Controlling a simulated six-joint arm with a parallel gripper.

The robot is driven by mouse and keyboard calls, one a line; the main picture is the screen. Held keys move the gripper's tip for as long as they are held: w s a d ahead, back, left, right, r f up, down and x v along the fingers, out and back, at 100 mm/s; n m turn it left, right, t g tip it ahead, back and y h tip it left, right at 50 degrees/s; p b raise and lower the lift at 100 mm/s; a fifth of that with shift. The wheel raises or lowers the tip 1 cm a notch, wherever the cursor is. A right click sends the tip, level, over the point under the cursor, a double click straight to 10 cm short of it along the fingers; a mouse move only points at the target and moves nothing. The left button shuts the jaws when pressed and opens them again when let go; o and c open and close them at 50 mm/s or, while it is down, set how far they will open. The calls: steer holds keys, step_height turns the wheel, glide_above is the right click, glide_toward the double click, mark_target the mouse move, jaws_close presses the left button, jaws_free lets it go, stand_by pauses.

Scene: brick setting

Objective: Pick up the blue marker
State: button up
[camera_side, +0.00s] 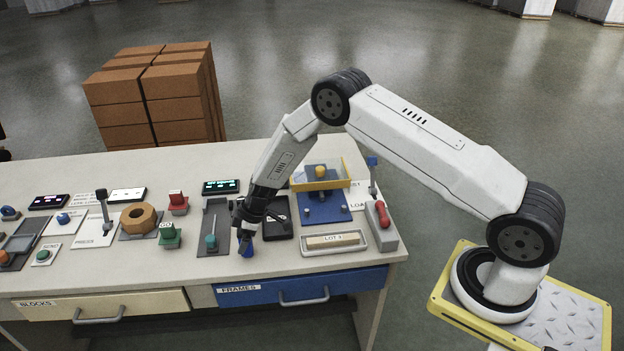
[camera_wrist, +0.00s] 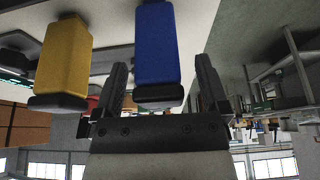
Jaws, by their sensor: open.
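The blue marker (camera_wrist: 157,45) is a thick blue block with a dark end in the wrist view. It shows between the two fingers of my gripper (camera_wrist: 162,70), with a gap on each side. My gripper is open. A similar yellow marker (camera_wrist: 65,55) with a dark end is to the left, outside the fingers. In the side view my gripper (camera_side: 246,232) points down low over the front part of the bench. A small blue piece (camera_side: 247,251) shows just below its fingertips, mostly hidden by them. I cannot make out the yellow marker there.
The bench (camera_side: 120,268) carries a grey slider panel (camera_side: 215,222) left of my gripper and a dark pad (camera_side: 280,226) right of it. A LOT A tray (camera_side: 334,253) and a red-handled lever box (camera_side: 381,217) stand farther right. Brick stacks (camera_side: 120,105) stand behind.

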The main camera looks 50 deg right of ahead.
steer(key=shift+w+f, duration=0.1)
steer(key=shift+f, duration=0.25)
steer(key=shift+c, duration=0.2)
jaws_close()
steer(key=shift+r, duration=0.15)
steer(key=shift+r, duration=0.75)
steer(key=s+r, duration=1.1)
steer(key=s, duration=0.3)
steer(key=shift+d+r, duration=0.15)
steer(key=shift+d, duration=0.2)
